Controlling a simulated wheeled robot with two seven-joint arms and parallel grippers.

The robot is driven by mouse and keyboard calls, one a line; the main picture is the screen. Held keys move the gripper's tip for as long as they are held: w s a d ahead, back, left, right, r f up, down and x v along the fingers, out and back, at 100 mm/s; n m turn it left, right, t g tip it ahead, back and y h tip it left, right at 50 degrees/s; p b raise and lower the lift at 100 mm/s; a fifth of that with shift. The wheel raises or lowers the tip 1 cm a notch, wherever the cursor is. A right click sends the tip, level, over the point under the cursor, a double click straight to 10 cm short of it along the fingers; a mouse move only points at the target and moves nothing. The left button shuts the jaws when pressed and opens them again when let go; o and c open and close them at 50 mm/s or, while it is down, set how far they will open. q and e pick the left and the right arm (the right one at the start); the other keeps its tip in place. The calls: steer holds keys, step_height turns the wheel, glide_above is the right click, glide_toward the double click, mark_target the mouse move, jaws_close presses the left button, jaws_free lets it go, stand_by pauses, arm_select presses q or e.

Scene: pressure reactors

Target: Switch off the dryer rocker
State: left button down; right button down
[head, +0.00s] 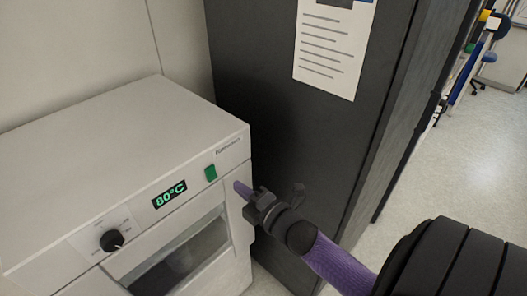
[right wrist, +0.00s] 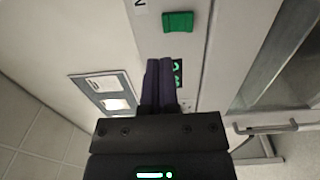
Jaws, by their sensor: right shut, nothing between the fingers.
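The dryer (head: 125,175) is a light grey box at the left of the head view, with a lit green display (head: 169,195) reading 80°C. Its green rocker (head: 210,172) sits on the front panel, right of the display. The rocker also shows in the right wrist view (right wrist: 178,22), just beyond the fingertips. My right gripper (head: 240,187) is shut and empty, its purple fingers a little to the right of and below the rocker in the head view. The shut fingers also show in the right wrist view (right wrist: 165,68), apart from the rocker in the picture. My left gripper is not in view.
A black knob (head: 111,240) is on the dryer's front, left of the display, above a windowed door (head: 180,262). A dark cabinet (head: 300,130) with a paper sheet (head: 333,50) stands close behind and right. Open floor (head: 460,165) lies at the right.

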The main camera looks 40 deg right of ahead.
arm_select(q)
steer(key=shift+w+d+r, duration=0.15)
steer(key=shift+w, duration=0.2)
arm_select(e)
steer(key=s, duration=0.5)
steer(key=shift+s+d+r, duration=0.25)
steer(key=shift+s+r, duration=0.15)
